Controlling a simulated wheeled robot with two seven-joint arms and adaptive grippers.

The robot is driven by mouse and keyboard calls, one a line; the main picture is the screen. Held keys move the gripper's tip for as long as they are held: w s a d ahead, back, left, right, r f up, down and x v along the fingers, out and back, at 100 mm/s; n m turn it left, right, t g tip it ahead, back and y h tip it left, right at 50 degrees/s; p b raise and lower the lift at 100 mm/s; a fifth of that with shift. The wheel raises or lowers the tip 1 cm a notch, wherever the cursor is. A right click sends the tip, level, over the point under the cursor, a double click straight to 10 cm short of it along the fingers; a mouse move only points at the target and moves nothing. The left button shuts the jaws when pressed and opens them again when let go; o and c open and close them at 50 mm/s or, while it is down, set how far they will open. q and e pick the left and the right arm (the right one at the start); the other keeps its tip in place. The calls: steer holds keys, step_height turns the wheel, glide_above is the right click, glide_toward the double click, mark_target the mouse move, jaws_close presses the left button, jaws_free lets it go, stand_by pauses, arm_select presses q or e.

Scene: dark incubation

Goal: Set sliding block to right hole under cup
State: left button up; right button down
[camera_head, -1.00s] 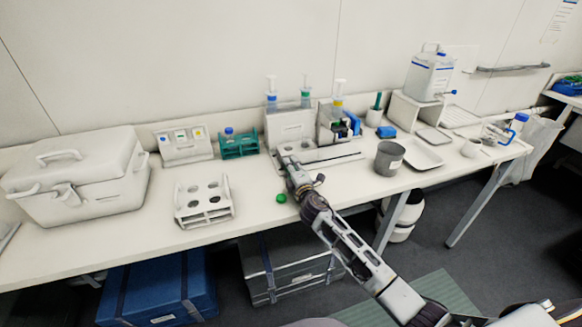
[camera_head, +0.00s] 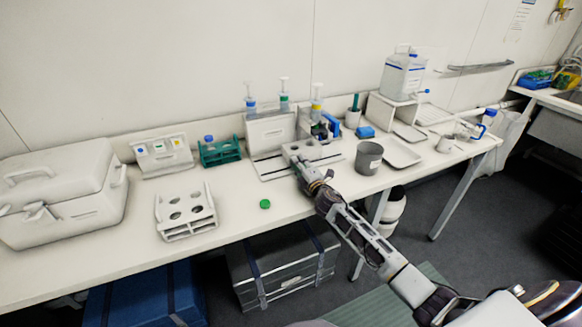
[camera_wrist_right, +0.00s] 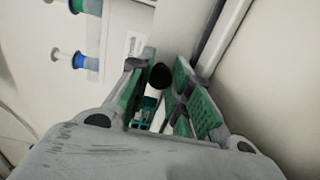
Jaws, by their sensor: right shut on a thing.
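A white sliding block (camera_head: 318,148) with round holes lies at the right end of a low white track (camera_head: 270,170), in front of a white upright panel (camera_head: 270,133). My right gripper (camera_head: 302,163) is at the block's front left and shut on it; its fingers hide part of it. In the right wrist view my gripper (camera_wrist_right: 155,95) has green-padded fingers on either side of pale material with a dark round opening. A grey cup (camera_head: 369,160) stands upright to the right, apart from the block. I cannot tell which hole lies under any cup. My left gripper is out of view.
Pump bottles (camera_head: 284,100) stand behind the panel. A teal rack (camera_head: 220,152), a white holed rack (camera_head: 186,212) and a green cap (camera_head: 265,204) are to the left. A white tray (camera_head: 402,152) lies right of the cup. The table front is mostly clear.

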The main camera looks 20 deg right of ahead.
steer(key=shift+d+f, duration=0.1)
steer(key=shift+d, duration=0.9)
steer(key=c, duration=1.5)
jaws_free()
steer(key=shift+c, duration=0.2)
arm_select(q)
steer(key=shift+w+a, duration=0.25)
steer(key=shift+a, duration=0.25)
arm_select(e)
steer(key=shift+s, duration=0.1)
steer(key=shift+s, duration=0.1)
steer(key=shift+s, duration=0.45)
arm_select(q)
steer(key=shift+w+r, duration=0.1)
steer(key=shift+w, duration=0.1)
arm_select(e)
steer(key=shift+s+d, duration=0.2)
steer(key=shift+s, duration=5.15)
